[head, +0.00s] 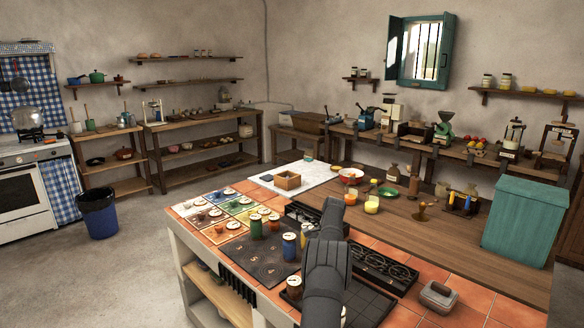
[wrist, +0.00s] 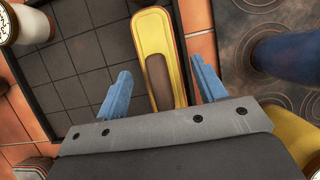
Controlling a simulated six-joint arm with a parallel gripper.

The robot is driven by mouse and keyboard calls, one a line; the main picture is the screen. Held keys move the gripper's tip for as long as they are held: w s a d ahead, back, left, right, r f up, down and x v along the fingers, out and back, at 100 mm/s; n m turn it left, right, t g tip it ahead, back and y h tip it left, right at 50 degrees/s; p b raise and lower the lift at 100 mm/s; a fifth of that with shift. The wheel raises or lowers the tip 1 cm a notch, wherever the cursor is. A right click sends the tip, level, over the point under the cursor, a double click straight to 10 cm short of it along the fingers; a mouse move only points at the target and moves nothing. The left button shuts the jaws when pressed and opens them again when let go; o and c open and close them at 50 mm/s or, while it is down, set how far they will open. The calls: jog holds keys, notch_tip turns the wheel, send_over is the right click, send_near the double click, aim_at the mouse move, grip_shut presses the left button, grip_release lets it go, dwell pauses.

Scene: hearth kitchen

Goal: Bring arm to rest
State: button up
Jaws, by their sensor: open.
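My gripper (wrist: 161,66) shows in the wrist view with its two blue fingers spread apart. A long yellow piece with a brown recess (wrist: 151,22) lies below, between the fingers, with a gap on each side. I cannot tell how far under the fingers it is. My arm (head: 327,262) rises over the tiled counter in the head view; the gripper is not clearly seen there, and the arm hides part of the counter.
A dark gridded tray (wrist: 80,60) lies left of the yellow piece. A jar (wrist: 32,24), a blue round thing (wrist: 290,55) and a yellow one (wrist: 296,128) stand close by. A teal box (head: 525,222) stands at right. Floor at left (head: 110,275) is clear.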

jog(key=r, duration=0.4)
jog(key=shift+d, duration=0.25)
jog(key=s+d+r, duration=0.6)
jog(key=s+d, duration=0.2)
jog(key=d, duration=0.2)
jog(key=s+d+n+h, duration=0.3)
jog(key=s+d+n, duration=0.6)
jog(key=s, duration=0.5)
jog(key=s+d+n+h, duration=0.3)
jog(key=s+d+n, duration=0.6)
jog(key=s+d, duration=0.5)
jog(key=shift+s+d+f, duration=0.2)
jog(key=shift+s, duration=0.2)
